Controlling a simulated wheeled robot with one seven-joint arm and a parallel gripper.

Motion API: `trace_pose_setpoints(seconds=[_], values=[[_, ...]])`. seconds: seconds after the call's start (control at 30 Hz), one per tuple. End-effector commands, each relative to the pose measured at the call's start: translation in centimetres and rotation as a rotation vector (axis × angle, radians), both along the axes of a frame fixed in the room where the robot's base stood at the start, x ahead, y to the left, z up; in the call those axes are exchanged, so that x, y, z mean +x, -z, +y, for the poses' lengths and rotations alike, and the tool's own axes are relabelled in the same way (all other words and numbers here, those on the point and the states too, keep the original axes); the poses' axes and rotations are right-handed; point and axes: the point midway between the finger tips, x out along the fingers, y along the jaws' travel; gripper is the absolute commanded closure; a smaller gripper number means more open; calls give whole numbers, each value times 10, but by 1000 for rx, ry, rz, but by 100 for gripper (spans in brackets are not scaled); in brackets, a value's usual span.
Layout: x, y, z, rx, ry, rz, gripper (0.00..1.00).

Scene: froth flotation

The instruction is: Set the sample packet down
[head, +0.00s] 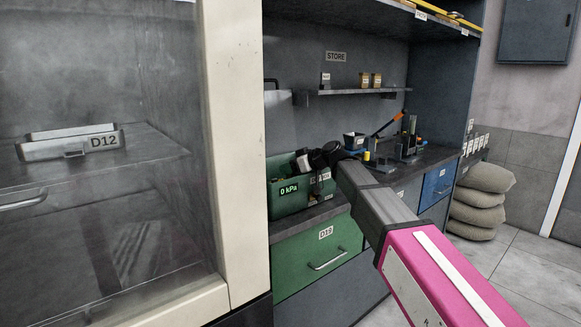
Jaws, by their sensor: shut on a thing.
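My gripper (312,160) is at the far end of my arm, over the green box with the 0 kPa display (289,189) on the counter. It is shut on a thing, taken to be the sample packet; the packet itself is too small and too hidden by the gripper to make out. I cannot tell whether it touches the box or hangs above it.
The dark counter (425,156) carries a small bin (354,141) and dark equipment (408,140) right of my gripper. A shelf (352,92) hangs behind. A green drawer (318,254) is below. A cream post (232,130) and glazed cabinet stand left. Sacks (480,201) are piled right.

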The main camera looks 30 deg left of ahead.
Motion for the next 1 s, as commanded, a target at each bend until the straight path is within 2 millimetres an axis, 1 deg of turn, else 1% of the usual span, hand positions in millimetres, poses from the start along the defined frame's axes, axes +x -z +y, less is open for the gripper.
trace_pose_setpoints(seconds=[0.03, 0.2, 0.23, 0.27, 0.3, 0.6, 0.67, 0.77, 0.87, 1.0], values=[[0, 5, -1, -5, -1, -1, 66], [-1, 9, -1, -8, -2, -1, 66], [-1, 10, -1, -9, -2, -1, 39], [-1, 10, -1, -9, -2, -1, 29], [-1, 10, -1, -10, -2, -2, 16], [-2, 12, -2, -14, -4, -2, 16], [-2, 10, -2, -14, -4, -2, 16], [-2, 1, -2, -13, -4, -1, 16], [-3, -7, -17, -10, -1, -1, 16], [-3, -20, -45, -7, 1, 0, 16]])
